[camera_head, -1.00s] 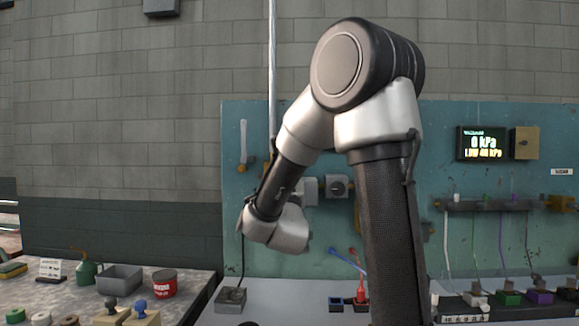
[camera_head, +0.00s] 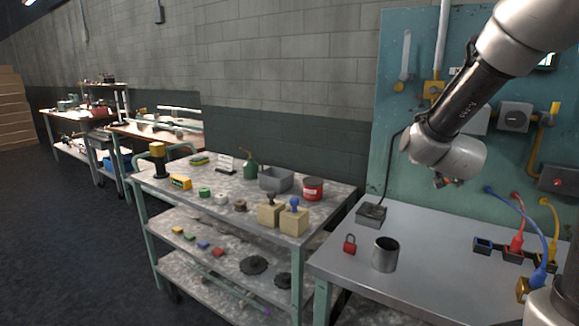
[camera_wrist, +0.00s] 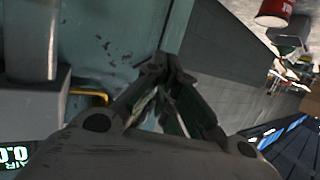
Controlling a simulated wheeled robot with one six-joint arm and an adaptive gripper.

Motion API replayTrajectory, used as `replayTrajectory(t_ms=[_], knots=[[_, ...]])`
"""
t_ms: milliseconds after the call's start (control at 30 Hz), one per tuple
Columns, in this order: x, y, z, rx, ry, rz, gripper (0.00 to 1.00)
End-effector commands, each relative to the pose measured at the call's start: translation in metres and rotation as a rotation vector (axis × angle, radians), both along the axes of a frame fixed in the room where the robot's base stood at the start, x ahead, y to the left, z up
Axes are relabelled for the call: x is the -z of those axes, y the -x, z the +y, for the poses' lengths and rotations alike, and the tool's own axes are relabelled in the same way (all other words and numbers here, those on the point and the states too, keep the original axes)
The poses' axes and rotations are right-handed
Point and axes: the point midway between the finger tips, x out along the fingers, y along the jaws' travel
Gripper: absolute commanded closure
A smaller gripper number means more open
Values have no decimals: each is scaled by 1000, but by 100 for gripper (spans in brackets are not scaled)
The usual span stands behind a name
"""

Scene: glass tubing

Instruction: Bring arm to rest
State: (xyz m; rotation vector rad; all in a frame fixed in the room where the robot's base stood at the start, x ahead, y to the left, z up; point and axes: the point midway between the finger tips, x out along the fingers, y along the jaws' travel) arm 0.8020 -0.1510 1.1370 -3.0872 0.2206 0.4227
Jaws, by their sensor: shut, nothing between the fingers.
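My arm comes in from the upper right of the head view, bent downward with its wrist above the grey workbench (camera_head: 430,285) and in front of the teal panel (camera_head: 395,130). In the wrist view my gripper (camera_wrist: 165,72) has its fingertips together with nothing between them. In the head view the gripper is mostly hidden behind the wrist. It is clear of the bench top.
On the bench stand a metal cup (camera_head: 385,256), a red padlock (camera_head: 349,245), a grey box with a cable (camera_head: 371,214) and coloured plugs. A cart (camera_head: 225,232) at left carries a red can (camera_head: 313,189) and stamps (camera_head: 293,218). Open floor lies left.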

Motion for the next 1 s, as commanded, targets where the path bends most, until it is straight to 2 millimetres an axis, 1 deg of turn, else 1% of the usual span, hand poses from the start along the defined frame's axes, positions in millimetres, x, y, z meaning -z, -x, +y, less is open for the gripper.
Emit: replayTrajectory(t_ms=[33, 67, 100, 167, 200, 233, 267, 300, 367, 400, 433, 500, 533, 600, 633, 700, 833, 1000], knots=[[16, 14, 11, -46, -38, 111, 100], [28, 25, 18, -73, -59, 185, 100], [40, 43, 25, -105, -84, 283, 100], [55, 74, 34, -144, -113, 426, 100], [63, 98, 38, -162, -127, 521, 100], [67, 117, 40, -173, -137, 590, 100], [70, 136, 40, -182, -141, 656, 100], [72, 163, 40, -188, -144, 742, 100], [71, 204, 36, -190, -142, 858, 100], [69, 232, 32, -186, -136, 928, 100], [66, 253, 29, -179, -129, 976, 100], [57, 294, 19, -163, -109, 1052, 100], [54, 308, 16, -156, -101, 1071, 100], [45, 328, 9, -146, -82, 1070, 100], [41, 332, 7, -143, -75, 1054, 100], [31, 336, 4, -138, -68, 1002, 100], [19, 341, 3, -133, -69, 938, 100], [16, 342, 2, -129, -70, 922, 100]])
